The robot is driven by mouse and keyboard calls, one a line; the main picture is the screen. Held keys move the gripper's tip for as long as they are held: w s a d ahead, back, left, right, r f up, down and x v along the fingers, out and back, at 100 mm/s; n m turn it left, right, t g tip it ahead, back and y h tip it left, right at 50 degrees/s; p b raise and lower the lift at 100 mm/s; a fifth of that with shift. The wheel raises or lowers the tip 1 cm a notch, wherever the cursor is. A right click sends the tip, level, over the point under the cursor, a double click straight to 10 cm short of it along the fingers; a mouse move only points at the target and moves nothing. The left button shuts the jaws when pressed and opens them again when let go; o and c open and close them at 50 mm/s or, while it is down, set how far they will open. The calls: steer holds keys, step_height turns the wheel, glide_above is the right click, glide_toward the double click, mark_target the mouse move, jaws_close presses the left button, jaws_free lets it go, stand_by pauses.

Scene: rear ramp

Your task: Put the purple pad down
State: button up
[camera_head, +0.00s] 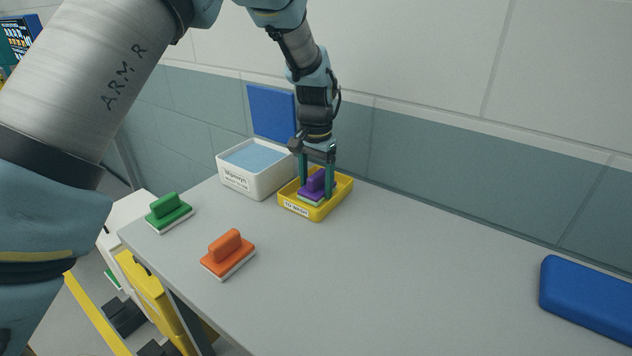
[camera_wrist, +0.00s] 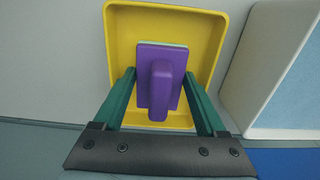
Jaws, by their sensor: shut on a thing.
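The purple pad (camera_head: 316,183) has an upright handle and a pale underside. It is inside the yellow tray (camera_head: 342,199) on the grey table, as seen in the head view. My gripper (camera_head: 317,190) points down into the tray, with its green fingers on either side of the pad. In the wrist view, the purple pad (camera_wrist: 160,80) lies between the two fingers of my gripper (camera_wrist: 161,85), over the yellow tray (camera_wrist: 117,30). The gripper is shut on the pad. I cannot tell whether the pad's underside touches the tray floor.
A white bin (camera_head: 233,177) with a blue surface inside stands just left of the tray. A green pad (camera_head: 168,211) and an orange pad (camera_head: 228,254) lie on the grey table (camera_head: 400,270). A blue block (camera_head: 588,296) lies far right. The table's middle right is clear.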

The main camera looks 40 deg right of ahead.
mark_target(315, 174)
steer(key=o, duration=1.2)
steer(key=shift+f, duration=0.1)
steer(key=shift+o, duration=0.2)
step_height(315, 174, up, 12)
steer(key=b, duration=0.2)
steer(key=shift+b, duration=0.3)
steer(key=shift+w, duration=0.1)
steer(key=w+a+f+n, duration=0.1)
steer(key=w+a+n, duration=0.2)
steer(key=w+a, duration=0.55)
steer(key=w+a+f+n, duration=0.1)
steer(key=w+a+n, duration=0.2)
steer(key=a, duration=1)
steer(key=s+a+f+n, duration=0.2)
steer(key=s+a+n, duration=0.2)
steer(key=a, duration=0.9)
steer(key=s+a+f+n+t, duration=0.1)
steer(key=s+a+f+n, duration=0.1)
steer(key=a, duration=1.2)
steer(key=shift+s+a+f+n+t, duration=0.2)
steer(key=shift+s+n+t, duration=0.1)
steer(key=shift+s+n, duration=0.6)
